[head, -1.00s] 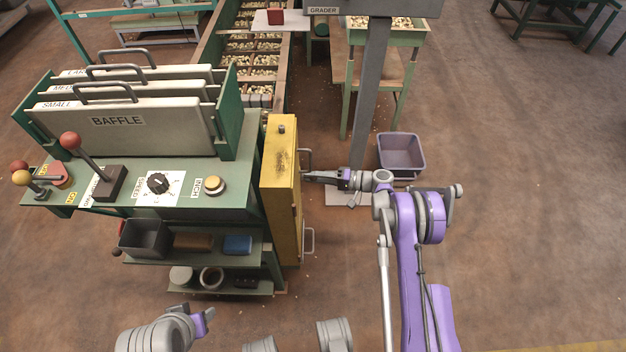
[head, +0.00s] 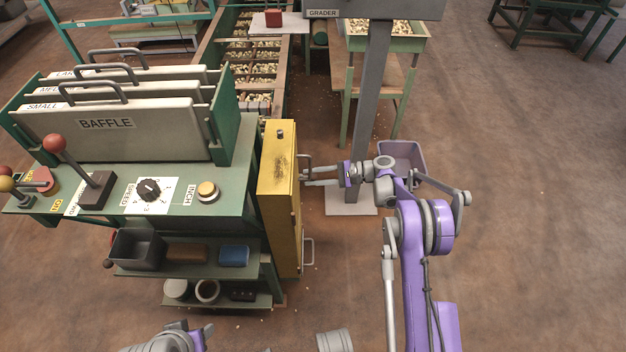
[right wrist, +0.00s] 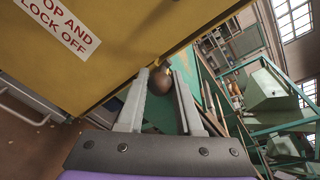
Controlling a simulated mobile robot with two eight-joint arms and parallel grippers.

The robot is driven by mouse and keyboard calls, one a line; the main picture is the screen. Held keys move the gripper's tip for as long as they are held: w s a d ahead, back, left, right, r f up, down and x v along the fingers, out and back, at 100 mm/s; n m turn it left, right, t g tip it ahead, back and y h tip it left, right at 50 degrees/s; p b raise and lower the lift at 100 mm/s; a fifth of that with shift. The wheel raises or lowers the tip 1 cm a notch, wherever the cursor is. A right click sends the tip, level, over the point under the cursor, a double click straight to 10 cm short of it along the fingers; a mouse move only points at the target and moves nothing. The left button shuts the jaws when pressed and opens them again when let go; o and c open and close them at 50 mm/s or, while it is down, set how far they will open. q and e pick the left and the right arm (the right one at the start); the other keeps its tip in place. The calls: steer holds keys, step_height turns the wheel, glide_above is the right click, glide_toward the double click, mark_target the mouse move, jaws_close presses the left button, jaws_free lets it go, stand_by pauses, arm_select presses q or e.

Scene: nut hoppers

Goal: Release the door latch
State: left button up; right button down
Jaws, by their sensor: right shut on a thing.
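The yellow cabinet (head: 279,190) stands at the right end of the green control stand, with a grey handle low on its right side (head: 308,252). In the right wrist view its yellow door (right wrist: 120,45) fills the upper left, with a label reading "OP AND LOCK OFF". My right gripper (head: 306,177) is at the cabinet's right side. In the right wrist view its two fingers (right wrist: 164,78) are shut on a dark round latch knob (right wrist: 159,84) just below the door's edge. My left gripper (head: 204,333) is partly in view at the bottom edge; its jaws cannot be made out.
The control stand carries baffle plates (head: 110,130), levers, a dial (head: 150,190) and shelves with small items. A grey post (head: 370,100) and a purple-grey bin (head: 404,155) stand beyond my right arm. Open floor lies to the right.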

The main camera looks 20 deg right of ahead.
steer(key=shift+w+d+m, duration=0.15)
steer(key=shift+w+m, duration=0.15)
steer(key=shift+m, duration=0.6)
steer(key=c, duration=0.6)
jaws_free()
steer(key=p+v, duration=0.1)
steer(key=v, duration=0.9)
steer(key=shift+d, duration=0.45)
steer(key=shift+d+r, duration=0.1)
